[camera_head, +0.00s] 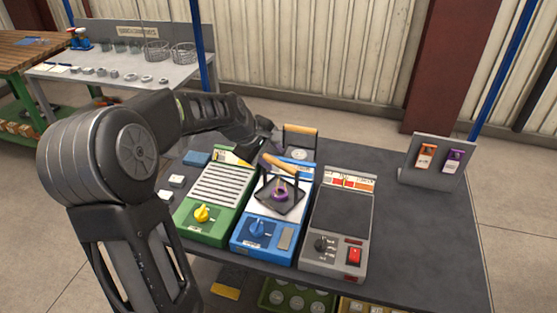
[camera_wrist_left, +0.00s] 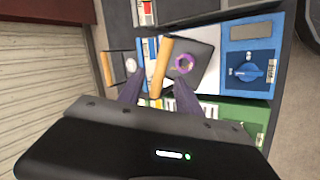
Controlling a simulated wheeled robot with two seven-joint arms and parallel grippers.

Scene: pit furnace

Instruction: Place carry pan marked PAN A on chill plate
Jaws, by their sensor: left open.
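A dark square carry pan (camera_head: 292,206) with a wooden handle sits on the blue unit (camera_head: 247,245) in the middle of the table. A purple ring (camera_head: 280,192) lies in it; no PAN A mark is legible. In the left wrist view the wooden handle (camera_wrist_left: 161,68) lies between the fingers of my left gripper (camera_wrist_left: 158,88), which is open. It cannot be told whether they touch it. In the head view my left gripper (camera_head: 267,127) is just behind the handle. A second wooden-handled carrier (camera_head: 300,132) stands behind. Which unit is the chill plate cannot be read.
A green slatted unit (camera_head: 215,190) stands left of the blue one. A grey unit (camera_head: 341,220) with a red switch stands right. A grey stand (camera_head: 434,173) with orange and purple tags is at the table's right. The dark tabletop (camera_head: 425,235) is clear there.

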